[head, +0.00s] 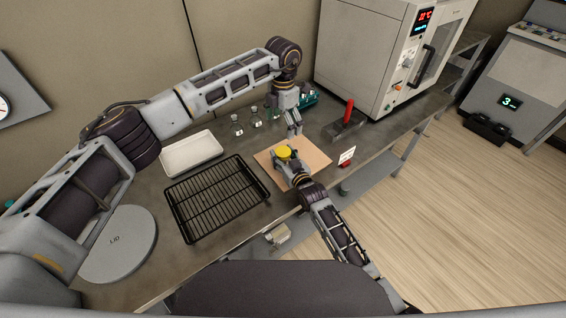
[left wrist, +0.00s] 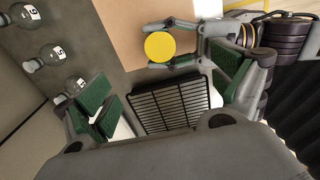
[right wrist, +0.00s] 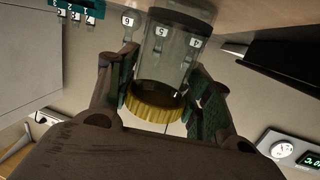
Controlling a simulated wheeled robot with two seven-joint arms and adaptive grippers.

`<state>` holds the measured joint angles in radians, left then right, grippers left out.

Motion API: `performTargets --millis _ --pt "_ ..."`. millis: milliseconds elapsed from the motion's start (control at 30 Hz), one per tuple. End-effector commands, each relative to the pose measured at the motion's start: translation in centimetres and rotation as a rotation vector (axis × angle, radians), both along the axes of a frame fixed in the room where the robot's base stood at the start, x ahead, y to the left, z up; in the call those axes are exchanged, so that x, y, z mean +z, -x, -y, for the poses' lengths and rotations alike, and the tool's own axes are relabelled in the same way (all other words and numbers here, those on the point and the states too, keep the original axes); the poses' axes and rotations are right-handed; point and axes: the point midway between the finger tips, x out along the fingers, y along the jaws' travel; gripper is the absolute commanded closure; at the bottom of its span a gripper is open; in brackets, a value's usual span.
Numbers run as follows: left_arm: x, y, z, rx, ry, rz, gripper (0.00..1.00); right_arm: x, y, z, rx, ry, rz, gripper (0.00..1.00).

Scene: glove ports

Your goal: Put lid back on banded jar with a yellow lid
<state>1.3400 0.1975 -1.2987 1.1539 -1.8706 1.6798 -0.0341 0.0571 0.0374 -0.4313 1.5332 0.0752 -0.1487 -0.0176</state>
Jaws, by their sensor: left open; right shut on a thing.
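The clear jar (right wrist: 178,65) has a ribbed yellow lid (right wrist: 155,101) at its end in the right wrist view. The lid looks seated on the jar, but I cannot tell whether it is fully closed. In the head view the yellow lid (head: 283,152) faces up; in the left wrist view it is a round disc (left wrist: 160,46). My right gripper (head: 286,164) is shut around the jar near the lid. My left gripper (head: 293,131) is open and empty, just beyond and above the lid, not touching it. No bands on the jar are clear.
A tan board (head: 312,158) lies under the jar. Numbered flasks (head: 237,128) stand behind. A red-handled thing (head: 349,112) and large oven (head: 375,50) are right.

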Motion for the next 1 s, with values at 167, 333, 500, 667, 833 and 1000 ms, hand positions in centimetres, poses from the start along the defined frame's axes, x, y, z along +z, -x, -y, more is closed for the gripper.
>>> performTargets --millis 167,333,500,667,833,1000 --pt "2.8 -0.1 0.0 0.001 0.0 0.002 0.05 0.0 0.0 0.0 0.0 0.0 0.0 1.0" --pt "5.2 0.0 0.0 0.001 0.0 0.002 0.05 0.0 0.0 0.0 0.0 0.0 0.0 1.0" --pt "7.0 0.0 0.0 0.001 0.001 0.001 0.05 0.0 0.0 0.0 0.0 0.0 0.0 1.0" --pt "7.9 0.0 0.0 0.001 -0.001 0.001 0.05 0.0 0.0 0.0 0.0 0.0 0.0 1.0" --pt "8.0 0.0 0.0 0.001 -0.001 -0.001 0.05 0.0 0.0 0.0 0.0 0.0 0.0 1.0" --pt "8.0 0.0 0.0 0.001 0.0 0.0 0.05 0.0 0.0 0.0 0.0 0.0 0.0 0.47"
